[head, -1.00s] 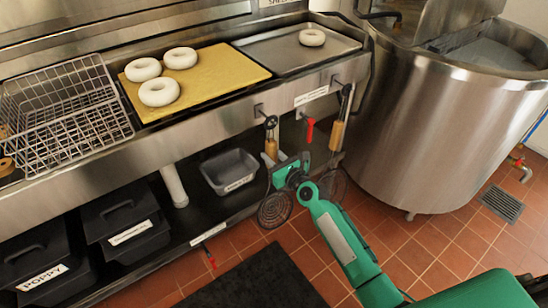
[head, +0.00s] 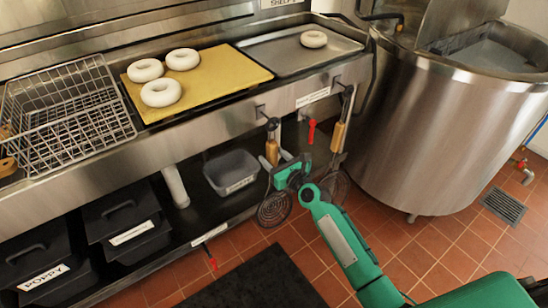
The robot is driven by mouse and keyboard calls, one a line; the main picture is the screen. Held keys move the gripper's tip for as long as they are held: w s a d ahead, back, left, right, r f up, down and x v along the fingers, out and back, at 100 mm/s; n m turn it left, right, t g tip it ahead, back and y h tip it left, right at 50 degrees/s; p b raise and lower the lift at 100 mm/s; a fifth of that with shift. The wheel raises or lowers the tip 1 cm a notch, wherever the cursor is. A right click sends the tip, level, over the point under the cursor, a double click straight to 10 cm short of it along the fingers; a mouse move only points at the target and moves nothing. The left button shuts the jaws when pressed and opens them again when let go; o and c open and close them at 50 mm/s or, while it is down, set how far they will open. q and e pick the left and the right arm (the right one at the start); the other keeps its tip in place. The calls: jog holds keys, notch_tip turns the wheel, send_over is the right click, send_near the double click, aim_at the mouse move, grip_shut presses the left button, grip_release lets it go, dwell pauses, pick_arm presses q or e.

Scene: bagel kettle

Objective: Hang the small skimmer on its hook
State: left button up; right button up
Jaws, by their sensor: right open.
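A skimmer with a wooden handle (head: 271,152) and a round spiral wire head (head: 274,209) hangs upright at the left hook (head: 261,110) on the counter's front; it looks to be the small one, though sizes are hard to compare. A second skimmer (head: 338,138) hangs at the right hook (head: 336,82); its wire head is partly hidden behind my arm. My right gripper (head: 288,164) is open, just right of the left skimmer's lower handle. Whether it touches the skimmer is unclear. My left gripper is out of view.
A wire basket (head: 62,115), a yellow board (head: 215,88) with bagels and a metal tray (head: 275,52) with one bagel are on the counter. A large steel kettle (head: 450,140) stands at the right. A grey bin (head: 232,170) and black bins sit on the lower shelf.

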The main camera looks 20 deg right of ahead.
jog(key=shift+s+d, duration=0.2)
jog(key=shift+s, duration=0.35)
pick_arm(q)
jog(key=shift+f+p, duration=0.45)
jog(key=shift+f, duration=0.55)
pick_arm(e)
jog(key=v, duration=1.2)
jog(key=shift+s, duration=0.3)
